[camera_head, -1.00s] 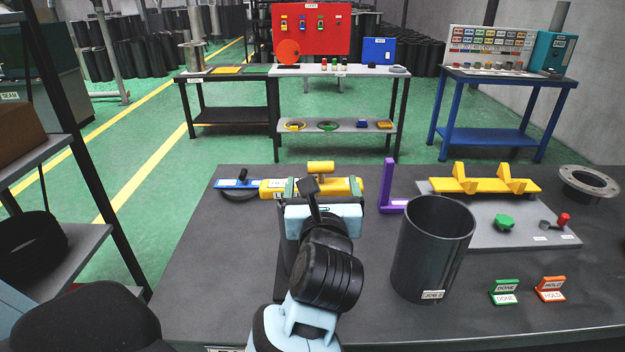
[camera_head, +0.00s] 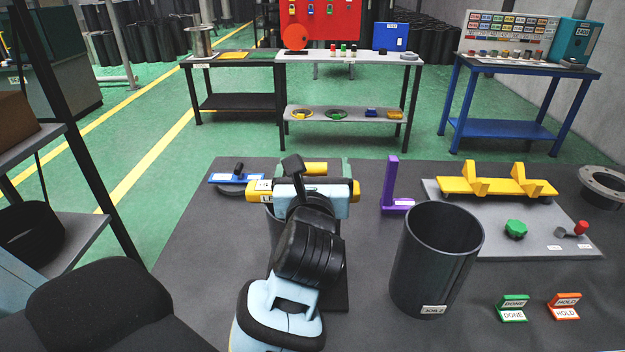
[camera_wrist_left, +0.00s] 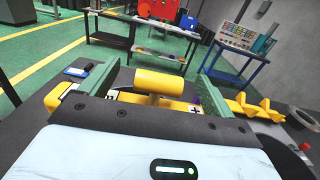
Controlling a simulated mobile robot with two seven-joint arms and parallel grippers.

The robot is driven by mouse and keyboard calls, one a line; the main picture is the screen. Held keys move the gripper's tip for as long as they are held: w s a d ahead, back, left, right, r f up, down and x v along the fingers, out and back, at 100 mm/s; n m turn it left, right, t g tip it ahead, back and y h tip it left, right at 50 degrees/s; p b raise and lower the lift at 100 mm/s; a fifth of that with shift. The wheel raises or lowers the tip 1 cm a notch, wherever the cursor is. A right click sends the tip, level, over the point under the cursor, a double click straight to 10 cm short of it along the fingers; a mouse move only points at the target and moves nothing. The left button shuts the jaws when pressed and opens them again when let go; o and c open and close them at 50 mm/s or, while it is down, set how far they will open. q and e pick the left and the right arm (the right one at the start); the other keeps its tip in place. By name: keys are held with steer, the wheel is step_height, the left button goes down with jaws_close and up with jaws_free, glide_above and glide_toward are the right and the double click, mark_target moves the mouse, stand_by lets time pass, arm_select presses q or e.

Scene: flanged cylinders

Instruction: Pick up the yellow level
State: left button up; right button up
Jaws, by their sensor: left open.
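My gripper body hides the middle of the level in the head view. My right gripper is not in view.
A purple angle piece (camera_head: 391,184) stands to the right. A tall dark cylinder (camera_head: 432,265), a yellow V-block piece (camera_head: 495,187) on a grey plate (camera_head: 480,237) and DONE (camera_head: 513,307) and HOLD (camera_head: 565,306) signs fill the right side.

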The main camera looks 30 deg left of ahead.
arm_select(q)
steer(key=shift+w+a, duration=0.2)
steer(key=shift+w, duration=0.25)
steer(key=shift+s+r, duration=0.15)
steer(key=shift+s, duration=0.35)
steer(key=shift+c, duration=3.1)
steer(key=shift+w, duration=0.1)
steer(key=c, duration=0.7)
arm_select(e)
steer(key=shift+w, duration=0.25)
